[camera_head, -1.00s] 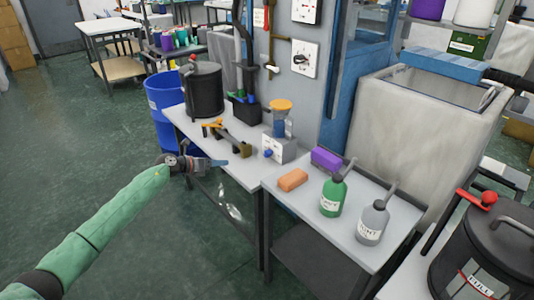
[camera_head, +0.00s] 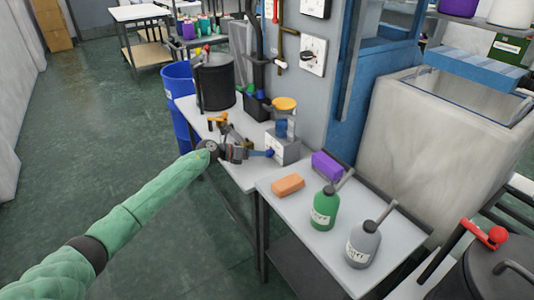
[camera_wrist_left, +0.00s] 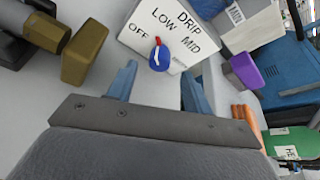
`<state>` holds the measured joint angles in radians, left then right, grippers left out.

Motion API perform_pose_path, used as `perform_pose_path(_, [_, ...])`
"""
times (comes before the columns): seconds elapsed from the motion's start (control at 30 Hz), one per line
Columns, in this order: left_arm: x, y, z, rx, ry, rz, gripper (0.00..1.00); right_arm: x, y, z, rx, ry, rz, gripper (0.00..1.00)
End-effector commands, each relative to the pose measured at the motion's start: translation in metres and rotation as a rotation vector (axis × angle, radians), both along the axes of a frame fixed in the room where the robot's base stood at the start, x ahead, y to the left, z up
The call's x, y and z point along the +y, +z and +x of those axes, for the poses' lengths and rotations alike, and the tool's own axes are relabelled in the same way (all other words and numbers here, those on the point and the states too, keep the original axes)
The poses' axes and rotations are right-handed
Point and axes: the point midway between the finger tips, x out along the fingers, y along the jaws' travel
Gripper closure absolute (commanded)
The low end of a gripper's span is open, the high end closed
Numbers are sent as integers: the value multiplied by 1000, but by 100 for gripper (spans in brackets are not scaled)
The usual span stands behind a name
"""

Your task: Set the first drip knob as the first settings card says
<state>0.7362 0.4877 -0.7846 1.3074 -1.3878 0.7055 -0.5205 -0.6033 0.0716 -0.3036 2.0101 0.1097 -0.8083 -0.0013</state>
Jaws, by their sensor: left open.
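The first drip knob (camera_wrist_left: 159,62) is blue with a white and red pointer. It sits on a pale panel (camera_wrist_left: 187,57) marked DRIP, OFF, LOW and MID. In the head view the knob is on the front of a grey dispenser (camera_head: 284,148) with an orange-yellow top. My left gripper (camera_wrist_left: 157,88) is open, its blue fingers either side of the knob's line but short of it, apart from it. I cannot make out a settings card. My right gripper is out of view.
A brown-gold block-ended tool (camera_wrist_left: 88,52) lies beside the gripper. A black pot (camera_head: 214,82) stands behind on the same table. The nearer table holds an orange block (camera_head: 288,185), a purple block (camera_head: 326,166), a green bottle (camera_head: 324,208) and a grey bottle (camera_head: 366,243).

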Motion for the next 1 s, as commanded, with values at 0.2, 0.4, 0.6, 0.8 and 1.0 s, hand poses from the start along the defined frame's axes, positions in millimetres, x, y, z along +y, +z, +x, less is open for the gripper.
perform_pose_path(0.2, [-26,-10,13,1,0,-1,50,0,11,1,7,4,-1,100])
perform_pose_path(0.4, [-37,-15,19,0,0,0,50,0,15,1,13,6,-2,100])
perform_pose_path(0.6, [-40,-16,20,-1,0,1,50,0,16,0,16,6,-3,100])
perform_pose_path(0.8, [-40,-16,20,0,0,0,61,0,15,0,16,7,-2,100])
perform_pose_path(1.0, [-39,-16,20,0,0,0,94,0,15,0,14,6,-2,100])
